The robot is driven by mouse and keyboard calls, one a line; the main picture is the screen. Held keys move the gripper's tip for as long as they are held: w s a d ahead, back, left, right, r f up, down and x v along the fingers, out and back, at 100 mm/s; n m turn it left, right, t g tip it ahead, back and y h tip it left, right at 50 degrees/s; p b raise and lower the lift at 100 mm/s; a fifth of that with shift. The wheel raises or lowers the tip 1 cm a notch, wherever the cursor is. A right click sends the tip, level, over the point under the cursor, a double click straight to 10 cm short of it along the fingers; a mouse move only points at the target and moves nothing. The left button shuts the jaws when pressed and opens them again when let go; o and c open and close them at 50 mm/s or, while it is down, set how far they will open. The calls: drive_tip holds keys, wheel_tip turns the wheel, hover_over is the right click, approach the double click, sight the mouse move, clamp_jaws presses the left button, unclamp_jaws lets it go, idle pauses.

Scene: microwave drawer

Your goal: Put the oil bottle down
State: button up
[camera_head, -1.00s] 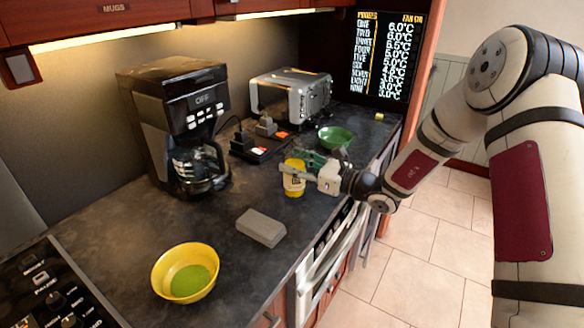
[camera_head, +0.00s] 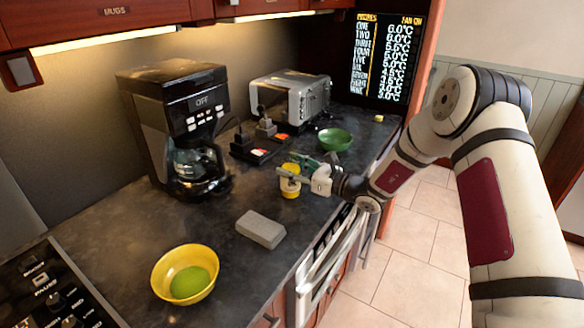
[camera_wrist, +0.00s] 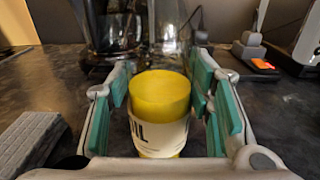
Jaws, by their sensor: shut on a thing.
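The oil bottle (camera_head: 290,188) is yellow with a white label and stands upright between the fingers of my gripper (camera_head: 299,174), at the right part of the dark counter (camera_head: 215,235). In the wrist view the bottle (camera_wrist: 160,95) shows its yellow top and part of a label reading "IL". The green finger pads of my gripper (camera_wrist: 160,105) are on both sides of it, shut on it. The bottle's base appears at or very near the counter; I cannot tell whether it touches.
A grey block (camera_head: 261,229) and a yellow bowl (camera_head: 185,274) with green inside are nearer. A green bowl (camera_head: 335,139), toaster (camera_head: 290,100), sockets with plugs (camera_head: 255,148) and coffee maker (camera_head: 180,125) are behind. Counter between block and coffee maker is clear.

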drive_tip(key=shift+f, duration=0.15)
drive_tip(key=o, duration=1.4)
drive_tip(key=shift+c, duration=0.2)
